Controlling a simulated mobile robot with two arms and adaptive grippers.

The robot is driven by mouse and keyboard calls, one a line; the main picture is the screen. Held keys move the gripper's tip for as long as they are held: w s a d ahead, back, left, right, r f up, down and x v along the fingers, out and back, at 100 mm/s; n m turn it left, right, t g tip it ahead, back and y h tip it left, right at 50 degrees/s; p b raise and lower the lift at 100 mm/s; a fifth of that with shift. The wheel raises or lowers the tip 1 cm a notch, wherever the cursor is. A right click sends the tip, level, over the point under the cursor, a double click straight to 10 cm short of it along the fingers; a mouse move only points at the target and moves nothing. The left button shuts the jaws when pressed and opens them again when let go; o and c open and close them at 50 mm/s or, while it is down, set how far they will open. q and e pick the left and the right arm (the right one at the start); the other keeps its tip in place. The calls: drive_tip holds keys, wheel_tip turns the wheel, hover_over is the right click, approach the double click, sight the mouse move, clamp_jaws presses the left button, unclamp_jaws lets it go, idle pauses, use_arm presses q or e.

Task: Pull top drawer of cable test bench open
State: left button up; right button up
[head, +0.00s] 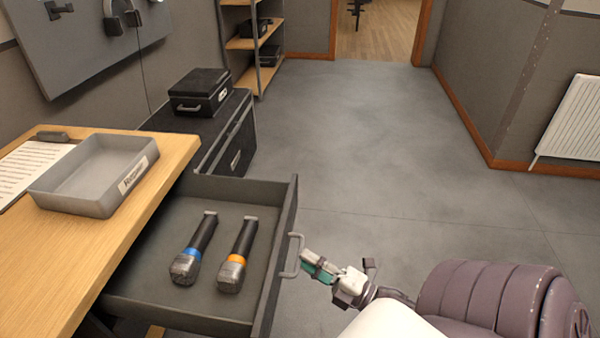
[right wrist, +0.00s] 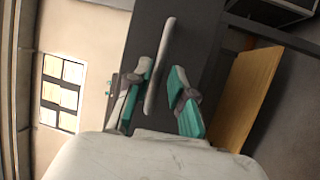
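The top drawer (head: 215,205) of the wooden-topped bench (head: 60,255) is pulled well out, and its inside shows in the head view. The grey bar handle (head: 292,256) is on the drawer's front. My right gripper (head: 310,263) is at the handle. In the right wrist view its teal-padded fingers (right wrist: 161,90) are apart, with the handle bar (right wrist: 160,65) showing between them. I cannot tell whether they touch it. My left gripper is out of view.
A grey tray (head: 95,175) with a label and a paper sheet (head: 28,168) are on the bench top. A black cabinet (head: 232,140) with a black case (head: 200,90) on it stands behind the drawer. Floor (head: 400,150) to the right is clear. A radiator (head: 572,118) is on the right wall.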

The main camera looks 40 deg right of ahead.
drive_tip(key=v, duration=0.9)
